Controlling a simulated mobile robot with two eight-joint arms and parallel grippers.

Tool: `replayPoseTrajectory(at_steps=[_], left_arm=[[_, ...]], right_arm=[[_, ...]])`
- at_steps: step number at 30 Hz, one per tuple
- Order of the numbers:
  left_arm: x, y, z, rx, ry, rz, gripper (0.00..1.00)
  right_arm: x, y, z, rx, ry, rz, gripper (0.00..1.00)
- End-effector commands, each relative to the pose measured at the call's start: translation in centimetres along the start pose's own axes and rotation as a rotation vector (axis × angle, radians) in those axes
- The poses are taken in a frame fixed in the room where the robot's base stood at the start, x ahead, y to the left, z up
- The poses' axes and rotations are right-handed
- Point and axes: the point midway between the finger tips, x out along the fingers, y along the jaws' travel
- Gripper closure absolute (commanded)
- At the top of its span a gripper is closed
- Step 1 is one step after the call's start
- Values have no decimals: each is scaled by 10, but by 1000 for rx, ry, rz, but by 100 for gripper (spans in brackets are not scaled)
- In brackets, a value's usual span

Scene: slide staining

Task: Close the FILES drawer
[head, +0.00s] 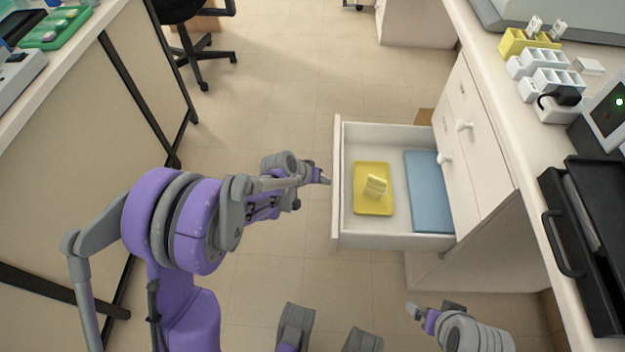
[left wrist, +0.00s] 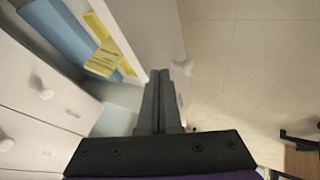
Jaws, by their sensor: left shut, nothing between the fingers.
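An open white drawer (head: 397,241) juts out from the cabinet under the right counter in the head view. A yellow tray (head: 373,206) with a pale yellow object (head: 376,186) on it and a blue folder-like item (head: 430,190) lie inside. No label is readable on its front. My left gripper (head: 326,181) is shut and empty, with its tips just outside the drawer front.
Two closed drawers with white knobs (head: 463,126) sit in the same cabinet. The right counter (head: 486,80) holds racks and a black tray (head: 584,240). A left bench (head: 75,60) and an office chair (head: 200,50) flank clear floor (head: 270,110).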

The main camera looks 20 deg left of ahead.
Motion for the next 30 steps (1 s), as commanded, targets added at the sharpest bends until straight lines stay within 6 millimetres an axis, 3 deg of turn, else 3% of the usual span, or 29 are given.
replayPoseTrajectory(at_steps=[17, 23, 30], left_arm=[[3, 7, 0, -1, 1, 0, 100], [11, 22, 0, 2, 0, 1, 100], [30, 58, 0, 4, -2, 3, 100]], right_arm=[[1, 0, 0, 0, 0, 0, 0], [1, 0, 0, 0, 0, 0, 0], [2, 0, 0, 0, 0, 0, 0]])
